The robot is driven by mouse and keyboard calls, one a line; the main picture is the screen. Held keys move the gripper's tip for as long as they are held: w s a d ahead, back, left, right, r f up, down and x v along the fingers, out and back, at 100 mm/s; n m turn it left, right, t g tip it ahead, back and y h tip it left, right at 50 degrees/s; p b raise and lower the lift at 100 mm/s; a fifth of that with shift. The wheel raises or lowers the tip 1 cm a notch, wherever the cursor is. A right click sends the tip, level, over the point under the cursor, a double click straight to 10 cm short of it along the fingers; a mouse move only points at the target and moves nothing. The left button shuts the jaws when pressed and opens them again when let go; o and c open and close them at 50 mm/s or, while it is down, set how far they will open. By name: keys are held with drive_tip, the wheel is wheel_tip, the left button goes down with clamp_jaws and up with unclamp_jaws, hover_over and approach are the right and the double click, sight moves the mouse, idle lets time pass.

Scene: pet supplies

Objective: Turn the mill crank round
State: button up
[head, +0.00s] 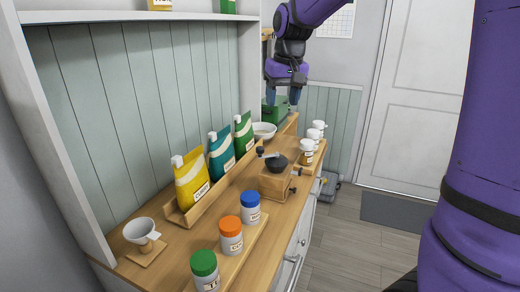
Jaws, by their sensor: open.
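The mill (273,187) is a wooden box with a dark round top, standing on the counter in the middle of the head view. Its crank (268,155) reaches left from the top, with a small dark knob at its end. My gripper (284,97) points down, open and empty, in the picture above the mill and apart from it. Its bluish fingertips show in front of the green box at the back.
Yellow (191,182), teal (221,148) and green (243,135) pouches stand in a wooden rack left of the mill. Jars with green, orange and blue (250,207) lids stand in front. White-lidded jars (307,152) stand right of it; a white bowl (264,130) is behind.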

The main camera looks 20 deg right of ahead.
drive_tip(key=g, duration=0.2)
hover_over(260, 147)
wheel_tip(260, 147, down, 11)
wheel_tip(260, 147, down, 10)
drive_tip(key=shift+s+f, duration=0.1)
drive_tip(key=shift+f, duration=0.1)
clamp_jaws()
